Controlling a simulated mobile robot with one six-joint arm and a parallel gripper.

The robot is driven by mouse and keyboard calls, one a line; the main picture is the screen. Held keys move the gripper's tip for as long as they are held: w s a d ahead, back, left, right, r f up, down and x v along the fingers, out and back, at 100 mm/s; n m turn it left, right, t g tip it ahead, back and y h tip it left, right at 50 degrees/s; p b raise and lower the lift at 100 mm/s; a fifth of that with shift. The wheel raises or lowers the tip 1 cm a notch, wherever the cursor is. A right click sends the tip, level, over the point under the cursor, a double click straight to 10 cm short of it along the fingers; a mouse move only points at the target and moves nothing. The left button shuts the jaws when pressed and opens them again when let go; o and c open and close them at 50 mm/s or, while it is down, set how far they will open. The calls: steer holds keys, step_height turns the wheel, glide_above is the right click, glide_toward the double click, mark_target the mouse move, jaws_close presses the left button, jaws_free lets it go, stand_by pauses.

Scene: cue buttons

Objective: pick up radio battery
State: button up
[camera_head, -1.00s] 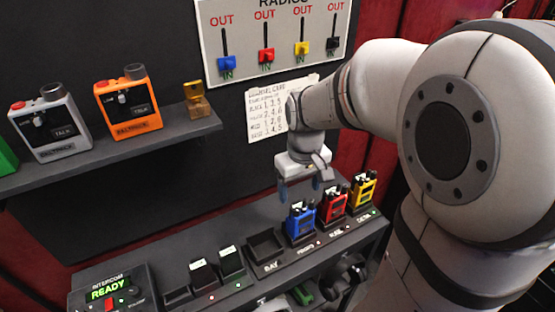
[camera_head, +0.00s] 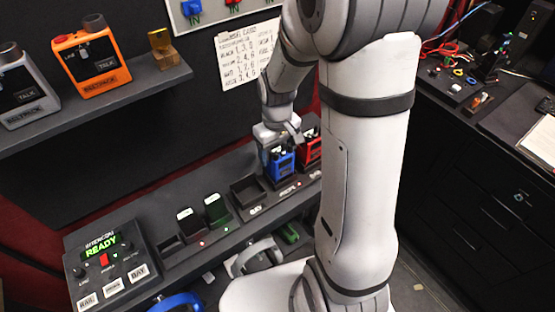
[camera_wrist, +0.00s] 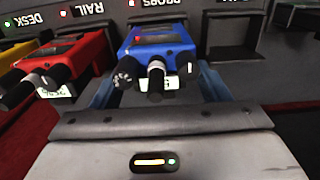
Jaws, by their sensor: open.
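Two small blocks that look like batteries, one dark (camera_head: 188,226) and one dark green (camera_head: 215,211), stand with white labels up in slots on the shelf. The blue radio (camera_head: 282,165) stands in its dock right of the empty bay. My gripper (camera_head: 273,148) is down at the blue radio, well right of the blocks. In the wrist view the blue radio (camera_wrist: 160,48) lies between my gripper's open fingers (camera_wrist: 157,90). Its knobs and antenna point towards the palm. Contact cannot be told. Any battery inside the radio is hidden.
The red radio (camera_head: 311,150) stands close beside the blue one; a yellow radio (camera_wrist: 14,45) is beyond it. The empty bay (camera_head: 248,190) lies left of the blue radio. The intercom box (camera_head: 105,258) is at the shelf's left end. An upper shelf (camera_head: 125,90) holds orange and grey radios.

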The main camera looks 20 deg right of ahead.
steer(key=shift+c, duration=0.3)
steer(key=c, duration=1.1)
steer(key=shift+o, duration=0.2)
